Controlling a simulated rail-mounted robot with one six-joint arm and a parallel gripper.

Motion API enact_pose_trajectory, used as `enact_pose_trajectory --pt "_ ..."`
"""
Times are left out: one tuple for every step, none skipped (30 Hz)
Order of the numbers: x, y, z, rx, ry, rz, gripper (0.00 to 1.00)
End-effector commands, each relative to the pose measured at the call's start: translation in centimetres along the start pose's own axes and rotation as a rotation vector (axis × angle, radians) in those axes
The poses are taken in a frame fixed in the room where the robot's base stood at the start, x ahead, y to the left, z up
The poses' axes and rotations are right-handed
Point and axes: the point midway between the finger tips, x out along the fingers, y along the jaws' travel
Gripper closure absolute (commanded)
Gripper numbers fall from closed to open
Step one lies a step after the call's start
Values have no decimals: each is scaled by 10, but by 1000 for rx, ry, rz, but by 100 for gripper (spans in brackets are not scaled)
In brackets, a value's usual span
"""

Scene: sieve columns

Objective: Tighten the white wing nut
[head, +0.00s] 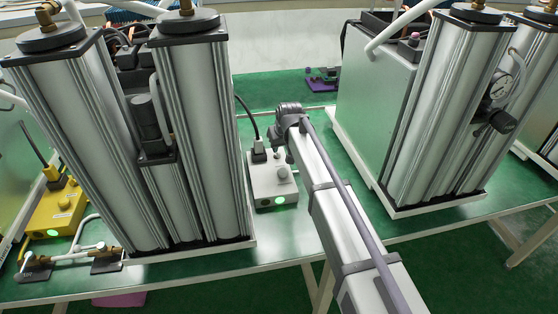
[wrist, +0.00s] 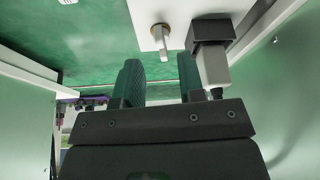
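A white wing nut (head: 283,172) sits on top of a white box (head: 272,188) with a lit green light on its front. In the wrist view the wing nut (wrist: 162,38) shows as a narrow white tab on the white box face (wrist: 145,12). It lies beyond the fingertips, roughly in line with the gap between them. My gripper (wrist: 158,70) is open and empty, its two dark ribbed fingers apart and not touching the nut. In the head view my arm's end is above and behind the box, and the fingers are hard to make out.
A dark plug (head: 259,150) with a cable stands on the box beside the wing nut; it shows close to the right finger in the wrist view (wrist: 212,30). Tall metal columns (head: 200,130) stand left, others (head: 445,110) right. A yellow box (head: 55,212) sits far left.

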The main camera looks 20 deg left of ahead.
Motion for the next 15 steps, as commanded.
enact_pose_trajectory --pt "25 0 4 0 0 0 64" --pt "32 0 3 0 0 0 64" --pt "39 0 3 0 0 0 64" --pt "43 0 3 0 0 0 64" --pt "46 0 2 0 0 0 64" --pt "49 0 2 0 0 0 64" --pt "50 0 1 0 0 0 64" --pt "51 0 1 0 0 0 64" --pt "50 0 1 0 0 0 64" --pt "50 0 0 0 0 0 64" --pt "49 0 0 0 0 0 64" --pt "48 0 0 0 0 0 64" --pt "48 0 0 0 0 0 64" --pt "48 0 0 0 0 0 64" --pt "48 0 0 0 0 0 66"
